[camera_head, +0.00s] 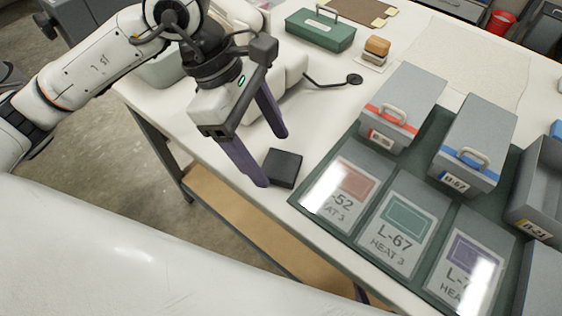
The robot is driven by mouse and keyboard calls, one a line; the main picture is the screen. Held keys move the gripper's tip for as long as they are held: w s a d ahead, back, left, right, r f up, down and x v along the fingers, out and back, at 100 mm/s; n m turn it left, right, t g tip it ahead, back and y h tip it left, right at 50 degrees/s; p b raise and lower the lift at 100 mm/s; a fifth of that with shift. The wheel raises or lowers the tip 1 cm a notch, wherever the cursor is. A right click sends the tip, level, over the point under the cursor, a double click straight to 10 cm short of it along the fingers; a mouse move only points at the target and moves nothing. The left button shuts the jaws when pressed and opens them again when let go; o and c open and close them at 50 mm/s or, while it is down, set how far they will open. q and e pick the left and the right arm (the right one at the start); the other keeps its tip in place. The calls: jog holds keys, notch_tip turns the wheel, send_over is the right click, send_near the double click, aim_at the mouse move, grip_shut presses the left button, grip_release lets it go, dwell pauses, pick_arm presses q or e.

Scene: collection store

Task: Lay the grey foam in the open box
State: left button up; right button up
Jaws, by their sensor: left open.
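A dark grey block (287,164), which looks like the foam, lies flat on the white table (318,106) near its front edge. My left gripper (275,160) points down with its two purple fingers spread apart. Its fingertips are at the near left side and the far side of the block; I cannot tell whether they touch it. A grey box (520,206) at the right edge appears open at the top and carries a yellow label; its inside is only partly visible. My right gripper is out of view.
Two closed grey boxes, one with a red band (412,92) and one with a blue band (482,131), stand on a green mat (345,138). Labelled cards, including L-67 (403,230), lie in front. A green case (318,32) and small wooden block (377,46) stand behind.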

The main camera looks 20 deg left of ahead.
aim_at(282, 167)
pick_arm(q)
jog(key=shift+x, duration=1.4)
jog(key=shift+w, duration=0.1)
jog(key=c, duration=1.1)
